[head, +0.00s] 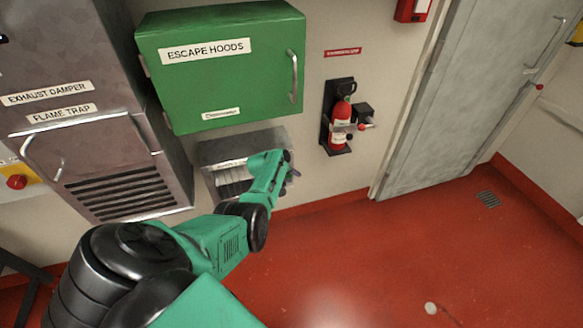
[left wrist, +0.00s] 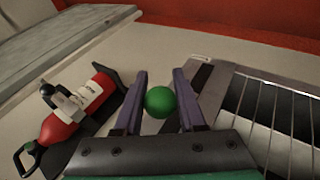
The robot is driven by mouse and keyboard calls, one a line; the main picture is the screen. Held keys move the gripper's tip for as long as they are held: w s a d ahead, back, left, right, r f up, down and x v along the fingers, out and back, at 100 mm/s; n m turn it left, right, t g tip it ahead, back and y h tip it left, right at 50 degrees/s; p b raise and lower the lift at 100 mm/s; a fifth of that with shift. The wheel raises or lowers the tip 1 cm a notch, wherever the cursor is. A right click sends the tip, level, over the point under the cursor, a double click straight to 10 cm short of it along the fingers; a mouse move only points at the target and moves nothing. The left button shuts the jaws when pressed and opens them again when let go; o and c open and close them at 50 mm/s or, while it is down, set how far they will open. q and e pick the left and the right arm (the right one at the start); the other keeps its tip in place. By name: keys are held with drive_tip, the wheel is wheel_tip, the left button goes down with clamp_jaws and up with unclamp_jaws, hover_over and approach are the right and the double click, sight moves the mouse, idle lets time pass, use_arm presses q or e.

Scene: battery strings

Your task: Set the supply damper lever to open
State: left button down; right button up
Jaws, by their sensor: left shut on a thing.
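A grey louvred box (head: 240,146) hangs on the wall below the green cabinet; its label is too small to read. In the left wrist view its slatted front (left wrist: 283,115) fills the right side. A round green knob (left wrist: 160,102), apparently the damper lever's end, sits between the two fingers of my left gripper beside the box's metal edge. My left gripper (head: 287,182) is shut on this knob at the box's right side. In the head view my arm hides the knob and lever. The lever's shaft and position marks cannot be made out. My right gripper is out of view.
A green escape hoods cabinet (head: 228,75) is just above my left forearm. A red fire extinguisher (head: 341,125) hangs on the wall to the right. A grey cabinet labelled exhaust damper (head: 80,60) stands at left. The red floor (head: 390,250) is largely clear.

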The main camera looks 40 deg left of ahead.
use_arm(q)
drive_tip(key=shift+w+r, duration=0.25)
drive_tip(key=shift+r, duration=0.05)
drive_tip(key=c, duration=0.7)
unclamp_jaws()
drive_tip(key=shift+o, duration=1)
drive_tip(key=shift+d+r, duration=0.1)
drive_tip(key=shift+s+d, duration=0.1)
drive_tip(key=shift+s, duration=0.1)
drive_tip(key=d+p+v, duration=0.1)
drive_tip(key=p+v, duration=0.5)
drive_tip(key=v, duration=0.8)
drive_tip(key=shift+s+a+p, duration=0.25)
drive_tip(key=shift+a+p, duration=0.05)
drive_tip(key=shift+a, duration=0.2)
